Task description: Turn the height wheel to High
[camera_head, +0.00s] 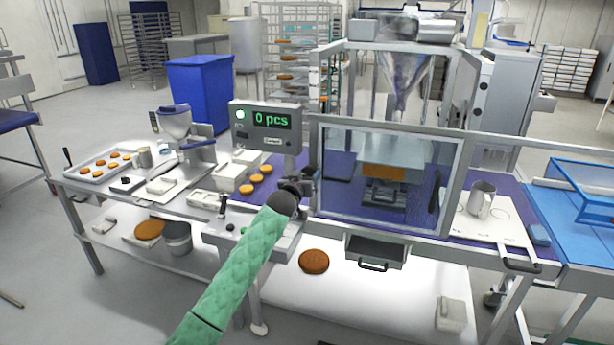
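My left arm in its green sleeve reaches up from the bottom of the head view. My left gripper (305,186) is at the left front post of the glazed machine (390,178), just below the display box. It is small and dark there, and I cannot tell whether its fingers are open or shut. I cannot make out the height wheel or its High mark; dark parts beside the post merge with the gripper, so contact is unclear. My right gripper is not in view.
A display box (268,128) reads "0 pcs" with a green light. Orange rounds (255,179) lie on the purple belt left of the gripper. A control panel with small knobs (223,205) is left of the arm. A drawer (375,250) and a metal jug (481,199) are right.

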